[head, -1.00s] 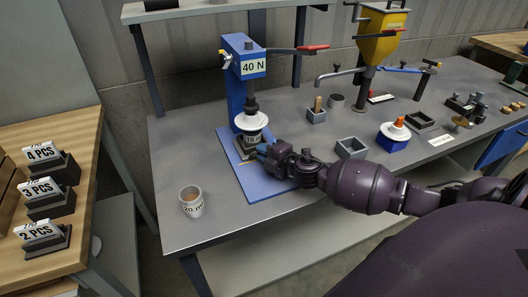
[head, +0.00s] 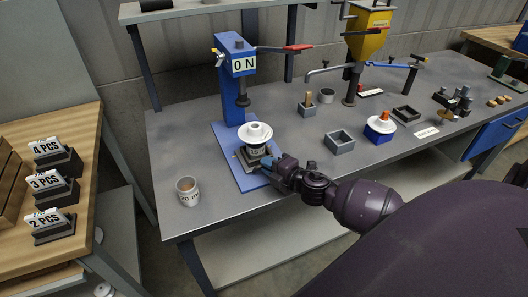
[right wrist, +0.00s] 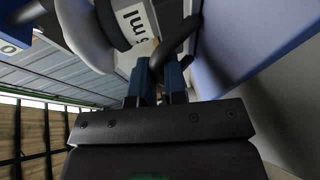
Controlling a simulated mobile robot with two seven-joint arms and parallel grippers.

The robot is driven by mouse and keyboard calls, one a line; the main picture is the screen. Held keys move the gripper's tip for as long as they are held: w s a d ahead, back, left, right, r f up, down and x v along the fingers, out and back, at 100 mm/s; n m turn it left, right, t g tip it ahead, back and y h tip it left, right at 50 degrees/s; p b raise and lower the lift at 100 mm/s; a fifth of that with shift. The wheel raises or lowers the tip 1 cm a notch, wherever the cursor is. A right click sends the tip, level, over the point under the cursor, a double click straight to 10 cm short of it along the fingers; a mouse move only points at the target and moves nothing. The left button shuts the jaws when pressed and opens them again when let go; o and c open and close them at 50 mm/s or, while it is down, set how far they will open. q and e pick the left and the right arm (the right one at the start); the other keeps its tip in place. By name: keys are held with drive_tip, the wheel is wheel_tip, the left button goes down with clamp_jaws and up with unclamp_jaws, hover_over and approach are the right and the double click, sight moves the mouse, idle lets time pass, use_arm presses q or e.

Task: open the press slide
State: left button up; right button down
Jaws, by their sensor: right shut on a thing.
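The blue bench press (head: 231,92) stands on its blue base plate, its display reading "0 N". Its dark press slide (head: 249,165) sits forward on the plate, clear of the ram (head: 242,97). A white disc-shaped insulator (head: 255,132) rests upright on a labelled cup (head: 256,150) on the slide. My right gripper (head: 278,170) is at the slide's front right. In the right wrist view, its blue fingers (right wrist: 158,82) are shut on a dark curved handle (right wrist: 177,43); the labelled cup is close beside it. My left gripper is out of view.
A cup of brown content (head: 188,190) stands front left of the press. The red-tipped lever (head: 298,47) reaches right. A grey open box (head: 339,141) and a blue holder (head: 379,132) stand to the right. A side table (head: 85,120) with number cards is at left.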

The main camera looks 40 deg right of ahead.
drive_tip(key=s, duration=0.2)
drive_tip(key=s+a+p, duration=0.1)
drive_tip(key=s, duration=0.2)
drive_tip(key=shift+s+a, duration=0.2)
drive_tip(key=shift+s, duration=0.05)
drive_tip(key=c, duration=1.2)
unclamp_jaws()
drive_tip(key=v, duration=1)
drive_tip(key=shift+s+d+r, duration=0.1)
drive_tip(key=shift+s+r, duration=0.05)
drive_tip(key=shift+s, duration=0.25)
